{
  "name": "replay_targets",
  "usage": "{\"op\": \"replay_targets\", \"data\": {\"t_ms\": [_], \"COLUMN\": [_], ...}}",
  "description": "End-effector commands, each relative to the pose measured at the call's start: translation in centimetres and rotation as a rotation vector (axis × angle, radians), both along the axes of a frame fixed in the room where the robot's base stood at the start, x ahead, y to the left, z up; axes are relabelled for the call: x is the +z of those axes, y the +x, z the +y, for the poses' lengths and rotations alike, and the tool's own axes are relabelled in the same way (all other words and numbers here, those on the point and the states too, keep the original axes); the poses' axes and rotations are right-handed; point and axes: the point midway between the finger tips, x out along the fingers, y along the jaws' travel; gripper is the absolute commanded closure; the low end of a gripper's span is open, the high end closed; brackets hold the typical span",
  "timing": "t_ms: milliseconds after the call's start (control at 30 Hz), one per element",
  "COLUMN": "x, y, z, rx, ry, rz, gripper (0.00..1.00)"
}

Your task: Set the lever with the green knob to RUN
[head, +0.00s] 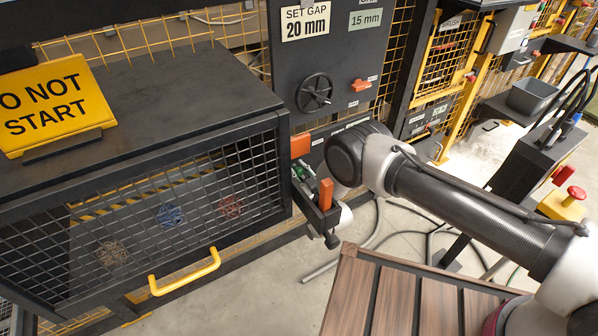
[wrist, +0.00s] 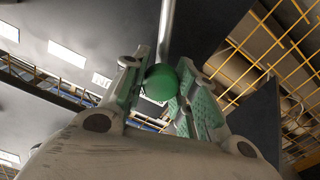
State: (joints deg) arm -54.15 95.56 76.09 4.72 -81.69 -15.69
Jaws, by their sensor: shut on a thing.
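The green knob (wrist: 161,82) shows in the wrist view as a round ball on the end of a thin grey lever rod (wrist: 167,30). My gripper (wrist: 162,92) has its two green-padded fingers closed around the knob, one on each side. In the head view my gripper (head: 312,185) is in front of the dark machine panel (head: 290,85), right of the mesh guard. The lever and knob are mostly hidden there by my gripper and arm. No RUN label can be read, so the lever's setting cannot be told.
A mesh guard with a yellow handle (head: 185,272) stands close to the left of my gripper. A yellow DO NOT START sign (head: 52,103) sits on its top. A black handwheel (head: 314,92) is above my gripper. A slatted brown surface (head: 400,295) lies below my arm.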

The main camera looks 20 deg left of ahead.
Motion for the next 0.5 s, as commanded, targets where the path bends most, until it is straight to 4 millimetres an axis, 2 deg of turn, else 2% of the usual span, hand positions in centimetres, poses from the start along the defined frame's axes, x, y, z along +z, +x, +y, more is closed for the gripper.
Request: {"op": "replay_targets", "data": {"t_ms": [67,267,500], "x": [0.0,0.2,1.0], "y": [0.0,0.3,2.7], "z": [0.0,-0.3,-2.3], "rx": [0.0,-0.001,-0.003], "ry": [0.0,0.021,0.199], "rz": [0.0,0.024,0.231], "gripper": [1.0,1.0,1.0]}}
